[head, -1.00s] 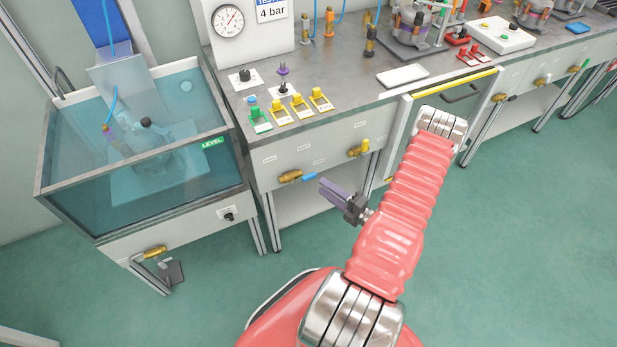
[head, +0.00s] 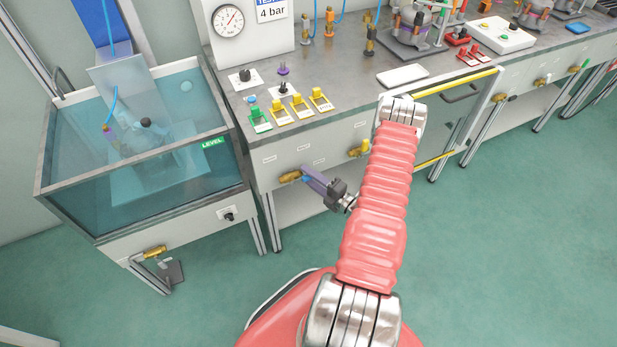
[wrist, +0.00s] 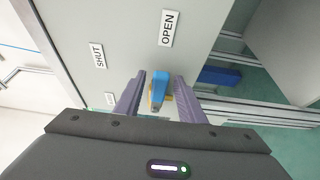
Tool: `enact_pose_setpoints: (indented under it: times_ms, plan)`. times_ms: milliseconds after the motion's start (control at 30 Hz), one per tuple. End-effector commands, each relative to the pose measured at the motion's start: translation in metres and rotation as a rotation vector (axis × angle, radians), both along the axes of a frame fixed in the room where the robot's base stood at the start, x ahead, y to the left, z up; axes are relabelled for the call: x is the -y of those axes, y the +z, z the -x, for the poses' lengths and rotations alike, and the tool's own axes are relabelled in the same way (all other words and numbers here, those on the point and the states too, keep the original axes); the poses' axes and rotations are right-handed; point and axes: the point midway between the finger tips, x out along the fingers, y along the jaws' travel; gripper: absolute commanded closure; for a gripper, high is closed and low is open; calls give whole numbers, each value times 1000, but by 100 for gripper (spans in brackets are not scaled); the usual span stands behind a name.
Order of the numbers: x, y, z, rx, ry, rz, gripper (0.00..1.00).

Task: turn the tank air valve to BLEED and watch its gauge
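A brass valve (head: 289,177) with a blue lever (wrist: 160,84) sits on the bench's front panel. In the wrist view, labels OPEN (wrist: 168,28) and SHUT (wrist: 97,56) are beside it; I read no BLEED label. My gripper (head: 312,180) reaches this lever from the right. In the wrist view its purple fingers (wrist: 158,92) stand open either side of the blue lever, with gaps visible. In the head view the fingers mostly hide the lever. A round gauge (head: 228,20) stands above the bench; its needle points up and right. I cannot tell which valve is the tank's.
A yellow-handled valve (head: 359,149) is right of the blue one, close to my arm. A glass water tank (head: 75,205) stands left, with a brass valve (head: 155,252) below it. The floor in front is clear.

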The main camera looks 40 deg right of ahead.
Motion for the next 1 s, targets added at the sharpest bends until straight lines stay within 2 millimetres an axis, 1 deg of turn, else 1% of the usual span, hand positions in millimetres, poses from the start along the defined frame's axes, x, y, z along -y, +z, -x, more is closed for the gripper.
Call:
enact_pose_setpoints:
  times_ms: [67, 567, 867, 900, 1000]
  plan:
    - [0, 0, 0, 0, 0, 0, 65]
    - [0, 0, 0, -1, 0, 0, 100]
    - [0, -1, 1, -3, -1, -1, 100]
    - [-6, -2, 0, -4, 1, -3, 100]
    - [-2, -2, 1, -4, 1, 0, 100]
